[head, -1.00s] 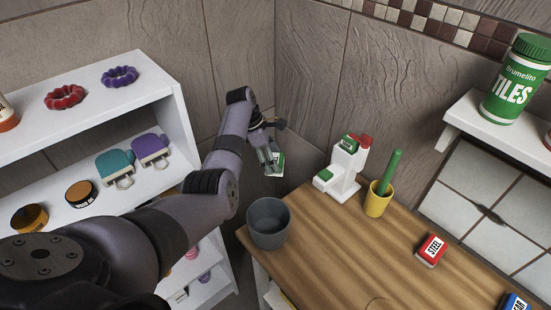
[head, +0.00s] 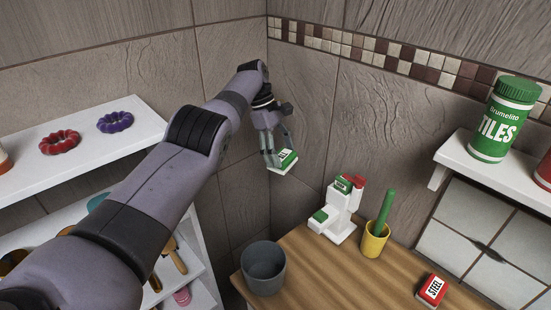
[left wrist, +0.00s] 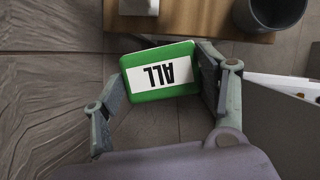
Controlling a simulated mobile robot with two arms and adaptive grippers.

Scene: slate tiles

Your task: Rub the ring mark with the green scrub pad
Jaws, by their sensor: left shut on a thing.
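The green scrub pad (head: 283,161) has a white label, which reads "ALL" in the left wrist view (left wrist: 161,72). My left gripper (head: 276,158) is shut on it, with one finger on each side in the left wrist view (left wrist: 157,92). It holds the pad in the air in front of the tiled wall, above and behind the wooden counter (head: 318,275). The ring mark is not visible in the views now. My right gripper is not in view.
On the counter stand a grey bin (head: 264,270), a white holder (head: 338,218) with green and red pieces, a yellow cup (head: 373,243) with a green handle, and a red "STEEL" block (head: 432,291). White shelves (head: 75,165) stand left. A "TILES" tub (head: 497,125) stands on the right shelf.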

